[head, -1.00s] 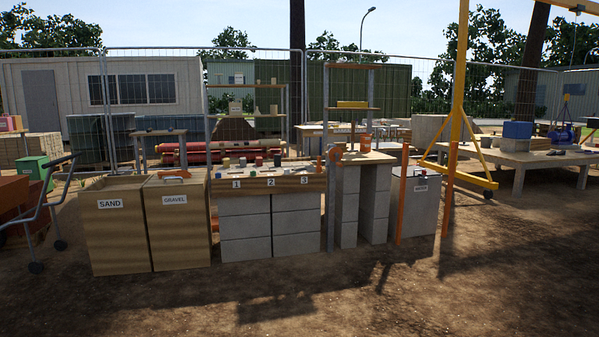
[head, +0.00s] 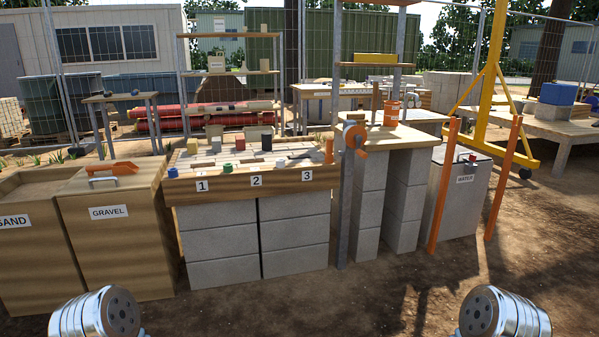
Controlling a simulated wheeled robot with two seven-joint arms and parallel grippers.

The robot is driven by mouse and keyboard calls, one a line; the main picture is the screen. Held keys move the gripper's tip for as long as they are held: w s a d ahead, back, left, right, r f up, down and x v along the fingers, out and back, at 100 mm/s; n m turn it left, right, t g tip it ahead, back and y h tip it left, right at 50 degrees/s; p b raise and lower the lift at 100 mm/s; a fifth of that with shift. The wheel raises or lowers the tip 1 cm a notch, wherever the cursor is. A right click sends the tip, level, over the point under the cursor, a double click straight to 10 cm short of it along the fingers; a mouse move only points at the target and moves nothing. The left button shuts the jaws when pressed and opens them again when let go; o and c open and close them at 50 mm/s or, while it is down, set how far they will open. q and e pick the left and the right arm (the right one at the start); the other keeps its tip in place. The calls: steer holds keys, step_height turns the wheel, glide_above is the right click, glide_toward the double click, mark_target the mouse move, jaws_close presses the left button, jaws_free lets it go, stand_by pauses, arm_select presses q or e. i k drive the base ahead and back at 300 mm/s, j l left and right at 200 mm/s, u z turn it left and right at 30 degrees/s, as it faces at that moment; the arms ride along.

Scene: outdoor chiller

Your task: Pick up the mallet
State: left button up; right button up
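I cannot pick out a mallet for certain. A small dark object (head: 300,155) lies on the right part of the workbench (head: 225,188) labelled 1, 2 and 3, too small to name. Another small dark item (head: 135,92) lies on the small table at the left back. A brown upright piece (head: 375,103) stands beside an orange bucket (head: 391,113) on the right block stand. Silver links of my two arms show at the bottom left and bottom right edges. Neither gripper's fingers are in view.
Sand (head: 30,255) and gravel (head: 115,245) bins stand left of the bench, an orange-handled tool (head: 112,169) on the gravel lid. A post with an orange crank (head: 355,138) rises at the bench's right end. A water box (head: 462,200) stands farther right. Bare ground lies in front.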

mark_target(267, 140)
steer(key=i, duration=0.7)
steer(key=l+u, duration=0.25)
steer(key=l, duration=0.6)
steer(key=l+u, duration=0.25)
steer(key=l, duration=0.55)
steer(key=k, duration=0.05)
